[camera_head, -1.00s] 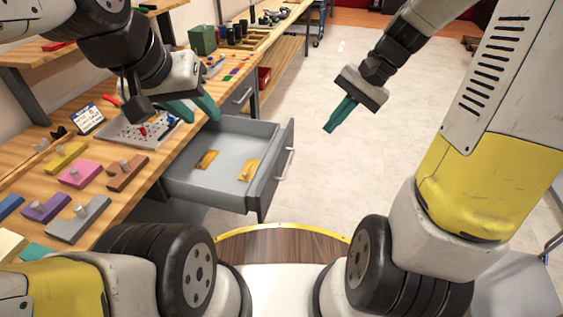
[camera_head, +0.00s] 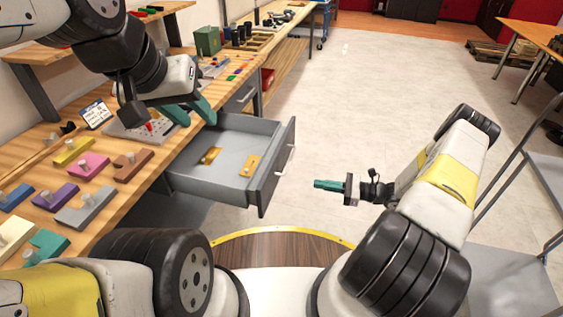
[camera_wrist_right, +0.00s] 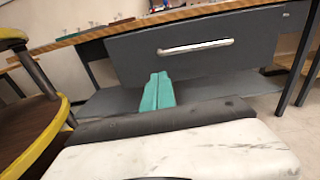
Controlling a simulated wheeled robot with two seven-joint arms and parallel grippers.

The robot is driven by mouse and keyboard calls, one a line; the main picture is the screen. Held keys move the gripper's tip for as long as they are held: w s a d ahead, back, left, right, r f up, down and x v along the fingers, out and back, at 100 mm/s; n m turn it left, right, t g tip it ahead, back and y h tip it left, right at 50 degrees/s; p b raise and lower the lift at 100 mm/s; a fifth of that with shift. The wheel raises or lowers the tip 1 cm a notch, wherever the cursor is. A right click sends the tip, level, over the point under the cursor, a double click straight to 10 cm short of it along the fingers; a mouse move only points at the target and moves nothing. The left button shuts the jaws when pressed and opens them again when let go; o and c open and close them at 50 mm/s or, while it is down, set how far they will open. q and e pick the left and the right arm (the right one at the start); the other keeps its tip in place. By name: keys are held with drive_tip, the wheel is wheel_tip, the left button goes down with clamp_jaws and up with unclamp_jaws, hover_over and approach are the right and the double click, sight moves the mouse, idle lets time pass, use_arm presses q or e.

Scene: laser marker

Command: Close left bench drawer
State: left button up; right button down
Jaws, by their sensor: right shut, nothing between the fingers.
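The grey bench drawer (camera_head: 228,160) stands pulled out from the wooden workbench in the head view, with two brass-coloured plates lying inside. Its front panel and silver handle (camera_head: 285,160) face right. In the right wrist view the drawer front (camera_wrist_right: 250,45) and its handle (camera_wrist_right: 195,47) lie ahead of the fingers. My right gripper (camera_head: 318,185) is shut and empty, pointing left at the drawer front with a gap between them; its green fingers also show in the right wrist view (camera_wrist_right: 157,92). My left gripper (camera_head: 190,110) has its green fingers apart, over the bench near the drawer's back edge.
The workbench (camera_head: 150,185) carries several coloured blocks with knobs, a perforated tray (camera_head: 140,128) and a small sign (camera_head: 96,114). A green box (camera_head: 208,41) stands farther back. A grey cart (camera_head: 510,285) is at right.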

sight(275, 177)
drive_tip(key=shift+m+t, duration=0.4)
drive_tip(key=x, duration=0.9)
drive_tip(key=f+x, duration=0.1)
drive_tip(key=x, duration=0.4)
drive_tip(key=shift+s+f, duration=0.1)
